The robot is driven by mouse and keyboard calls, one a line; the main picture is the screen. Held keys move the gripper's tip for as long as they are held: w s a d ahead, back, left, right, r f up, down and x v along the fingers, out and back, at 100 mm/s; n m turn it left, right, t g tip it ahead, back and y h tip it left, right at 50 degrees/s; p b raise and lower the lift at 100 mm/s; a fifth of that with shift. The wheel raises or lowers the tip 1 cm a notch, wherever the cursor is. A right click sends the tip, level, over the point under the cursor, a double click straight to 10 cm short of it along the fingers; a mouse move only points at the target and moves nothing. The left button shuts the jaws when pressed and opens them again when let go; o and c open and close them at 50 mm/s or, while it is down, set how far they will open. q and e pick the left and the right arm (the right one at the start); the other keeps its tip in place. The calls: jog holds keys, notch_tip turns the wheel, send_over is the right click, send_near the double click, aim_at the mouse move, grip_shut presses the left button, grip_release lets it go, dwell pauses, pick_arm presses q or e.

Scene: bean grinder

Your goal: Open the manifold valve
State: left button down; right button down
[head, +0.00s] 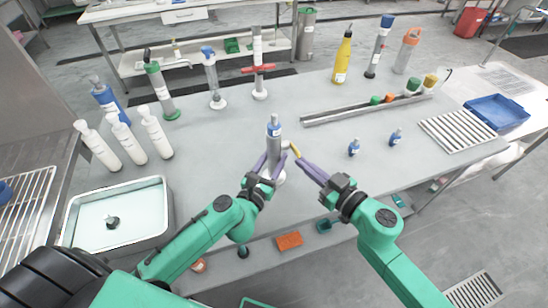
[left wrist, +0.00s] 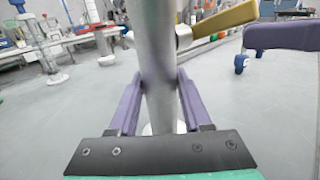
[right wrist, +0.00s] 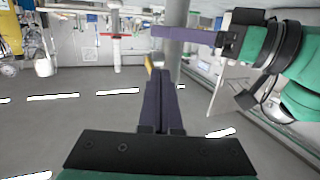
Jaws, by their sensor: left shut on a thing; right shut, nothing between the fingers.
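The manifold valve is a grey upright post with a blue top (head: 274,130) on a round white base, with a yellow lever (head: 295,151) at its right side. My left gripper (head: 270,163) is shut around the post below the lever; the left wrist view shows the grey post (left wrist: 157,70) between its purple fingers. The yellow lever (left wrist: 222,20) points right and slightly up there. My right gripper (head: 299,161) is shut and empty, its fingertips close to the lever. In the right wrist view the lever (right wrist: 149,64) is mostly hidden behind the shut fingers (right wrist: 158,75); contact cannot be told.
Other posts stand at the back left, one with a red handle (head: 258,68). White bottles (head: 155,132) and a metal tray (head: 72,222) are at left. A metal rail (head: 350,111) and two small blue pieces (head: 354,147) lie right. The table between is clear.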

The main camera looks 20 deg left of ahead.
jog(key=shift+w+a+r, duration=0.1)
jog(key=shift+w+r, duration=0.05)
jog(key=shift+r, duration=0.35)
jog(key=shift+w+a+r, duration=0.1)
jog(key=shift+r, duration=0.45)
jog(key=shift+w+a+r, duration=0.3)
jog(key=shift+w+r, duration=0.2)
jog(key=shift+r, duration=0.3)
jog(key=shift+w+a+r, duration=0.4)
jog(key=shift+w+r, duration=0.05)
jog(key=shift+w, duration=0.25)
